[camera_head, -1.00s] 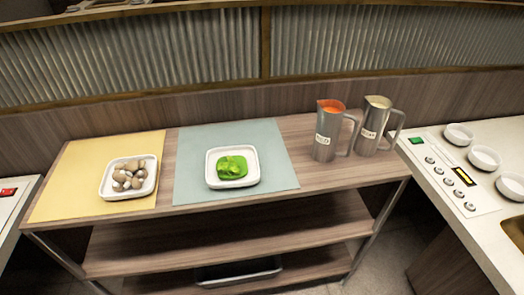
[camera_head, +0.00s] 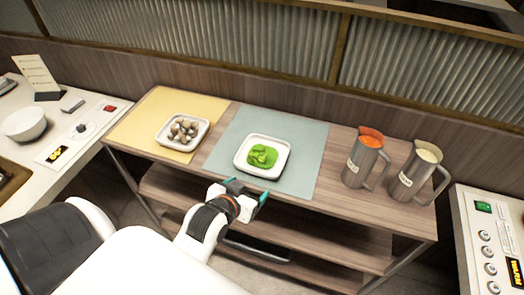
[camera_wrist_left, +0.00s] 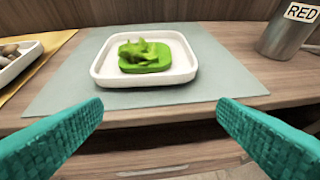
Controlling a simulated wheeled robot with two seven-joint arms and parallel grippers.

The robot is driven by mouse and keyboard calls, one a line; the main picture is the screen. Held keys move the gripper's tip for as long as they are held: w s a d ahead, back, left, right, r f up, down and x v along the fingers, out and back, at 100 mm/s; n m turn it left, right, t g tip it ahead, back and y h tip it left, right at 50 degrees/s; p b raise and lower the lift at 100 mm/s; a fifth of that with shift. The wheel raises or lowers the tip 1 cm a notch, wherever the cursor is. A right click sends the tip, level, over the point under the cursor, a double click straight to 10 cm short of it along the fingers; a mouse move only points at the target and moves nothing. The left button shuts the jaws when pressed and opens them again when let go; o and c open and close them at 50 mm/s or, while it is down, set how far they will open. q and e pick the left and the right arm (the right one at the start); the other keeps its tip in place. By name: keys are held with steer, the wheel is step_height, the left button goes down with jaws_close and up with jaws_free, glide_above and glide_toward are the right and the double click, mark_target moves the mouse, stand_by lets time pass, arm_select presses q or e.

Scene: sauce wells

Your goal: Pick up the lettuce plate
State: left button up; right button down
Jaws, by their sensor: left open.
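The lettuce plate (camera_head: 243,166) is a white square dish with green lettuce (camera_head: 262,156) in it. It lies on a grey-blue mat (camera_head: 309,150) on the wooden shelf table. My left gripper (camera_head: 247,187) is open and empty just in front of the plate, near the table's front edge. In the left wrist view the plate (camera_wrist_left: 183,75) lies ahead, centred between the two teal fingers and beyond their tips, not touched. My right gripper is not in view.
A white plate of mushrooms (camera_head: 205,127) sits on a yellow mat (camera_head: 146,117) to the left. Two metal jugs, one with orange sauce (camera_head: 362,165) and one with pale sauce (camera_head: 412,178), stand to the right. White counters (camera_head: 87,117) flank the table.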

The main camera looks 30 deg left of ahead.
mark_target(262, 155)
arm_select(q)
steer(key=w+a, duration=0.1)
steer(key=w, duration=0.1)
steer(key=w+a+t, duration=0.1)
steer(key=w, duration=0.2)
steer(key=w+a+t+y+p, duration=0.1)
steer(key=w, duration=0.1)
steer(key=shift+w+a+r+n, duration=0.1)
steer(key=shift+w+n, duration=0.15)
steer(key=shift+n, duration=0.15)
steer(key=shift+x, duration=0.9)
steer(key=p+x, duration=0.1)
steer(key=x, duration=0.3)
steer(key=shift+w, duration=0.1)
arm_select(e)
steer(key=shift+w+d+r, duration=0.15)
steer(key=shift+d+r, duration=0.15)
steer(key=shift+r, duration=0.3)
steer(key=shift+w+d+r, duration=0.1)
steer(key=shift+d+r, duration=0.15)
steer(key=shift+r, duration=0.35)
arm_select(q)
steer(key=c, duration=0.9)
